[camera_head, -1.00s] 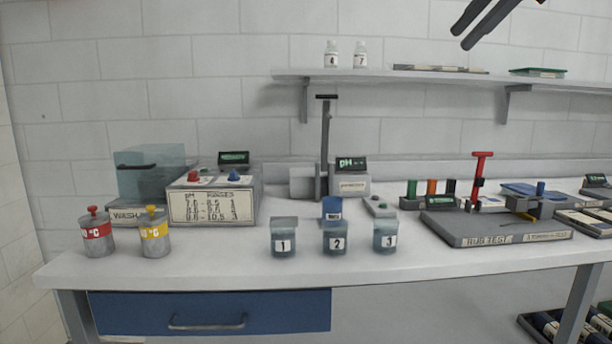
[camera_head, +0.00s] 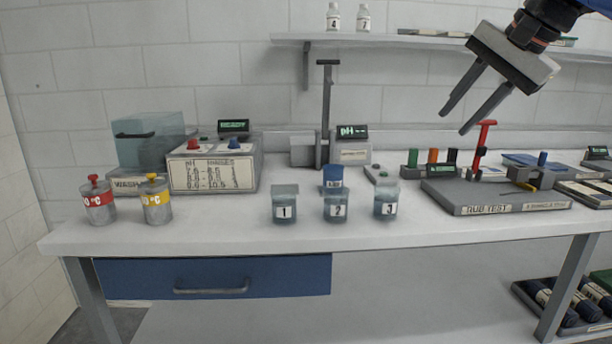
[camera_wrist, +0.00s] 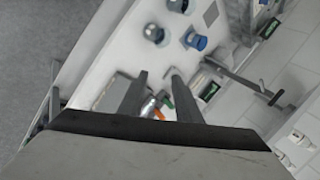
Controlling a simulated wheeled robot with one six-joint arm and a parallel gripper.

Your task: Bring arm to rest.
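My gripper (camera_head: 466,108) is at the upper right of the head view, in the air above the right part of the bench (camera_head: 400,240). Its two dark fingers are spread apart with nothing between them. They point down and to the left, in front of the shelf and wall. In the wrist view my gripper (camera_wrist: 160,80) also shows two separate, empty fingers above the bench, tilted in the picture.
The rub test board (camera_head: 490,200) and a red-handled stand (camera_head: 483,140) are below my gripper. Numbered jars (camera_head: 285,205) stand at mid-bench. A wall shelf (camera_head: 420,41) carries bottles (camera_head: 334,17). The front of the bench is mostly clear.

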